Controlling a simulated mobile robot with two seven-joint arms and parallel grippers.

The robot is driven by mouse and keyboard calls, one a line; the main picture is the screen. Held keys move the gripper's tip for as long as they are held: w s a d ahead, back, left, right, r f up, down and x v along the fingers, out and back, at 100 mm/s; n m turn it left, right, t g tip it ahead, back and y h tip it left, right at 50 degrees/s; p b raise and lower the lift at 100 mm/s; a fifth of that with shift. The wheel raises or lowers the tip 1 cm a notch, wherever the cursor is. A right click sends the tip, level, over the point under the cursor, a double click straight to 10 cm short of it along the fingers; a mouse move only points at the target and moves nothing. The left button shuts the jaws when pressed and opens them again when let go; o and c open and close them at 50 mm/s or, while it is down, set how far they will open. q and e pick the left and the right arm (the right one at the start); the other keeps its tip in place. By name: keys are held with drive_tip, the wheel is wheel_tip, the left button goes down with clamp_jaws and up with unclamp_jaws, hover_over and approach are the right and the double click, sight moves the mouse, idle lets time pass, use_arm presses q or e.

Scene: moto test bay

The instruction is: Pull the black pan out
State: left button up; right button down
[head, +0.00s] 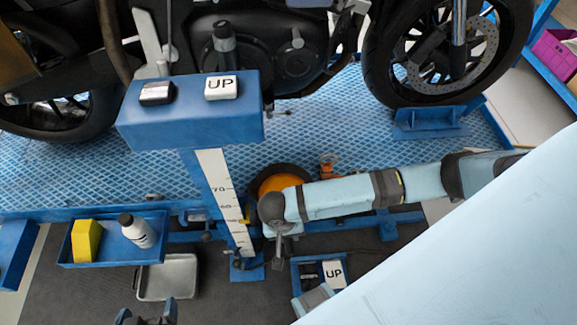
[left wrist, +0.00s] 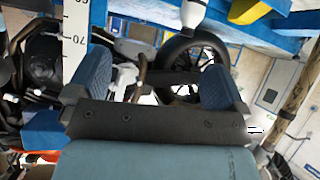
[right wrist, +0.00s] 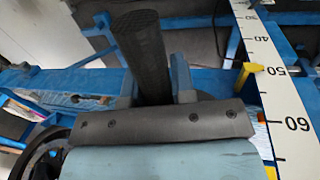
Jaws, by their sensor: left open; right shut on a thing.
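A shallow grey pan with a pale rim (head: 168,258) lies on the dark floor below the lift's edge; I see no plainly black pan. My left gripper (head: 147,313) is at the bottom edge of the head view, near the pan's front side. It is open, with nothing between its blue fingers in the left wrist view (left wrist: 157,88). My right gripper (head: 279,240) is right of the scale post and apart from the pan. In the right wrist view it (right wrist: 152,88) is shut on a black textured bar (right wrist: 138,42); what the bar belongs to is unclear.
The blue scale post (head: 205,180) stands between the pan and my right gripper. A blue tray (head: 108,250) with a yellow block (head: 86,240) and a bottle (head: 137,230) overhangs near the pan. A blue "UP" pedal box (head: 318,261) stands on the floor. A motorcycle (head: 290,55) stands on the lift.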

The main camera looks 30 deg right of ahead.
sight(290, 253)
drive_tip(key=shift+s+a+r+p, duration=0.25)
drive_tip(key=shift+s+a+p, duration=0.15)
drive_tip(key=shift+s+p, duration=0.35)
drive_tip(key=shift+s+a+r+p, duration=0.1)
drive_tip(key=shift+s+a+p, duration=0.25)
drive_tip(key=shift+s+p, duration=0.35)
drive_tip(key=shift+s+a+r+p, duration=0.1)
drive_tip(key=shift+s+a+p, duration=0.15)
drive_tip(key=shift+s+p, duration=0.25)
drive_tip(key=shift+s+a+r+p, duration=0.1)
drive_tip(key=shift+s+a+p, duration=0.25)
drive_tip(key=shift+s+p, duration=0.35)
use_arm(q)
drive_tip(key=r, duration=0.3)
drive_tip(key=shift+s+a, duration=0.15)
drive_tip(key=shift+a, duration=0.25)
use_arm(e)
drive_tip(key=shift+s+a, duration=0.1)
drive_tip(key=shift+s, duration=0.1)
use_arm(q)
drive_tip(key=shift+s+d+f, duration=0.1)
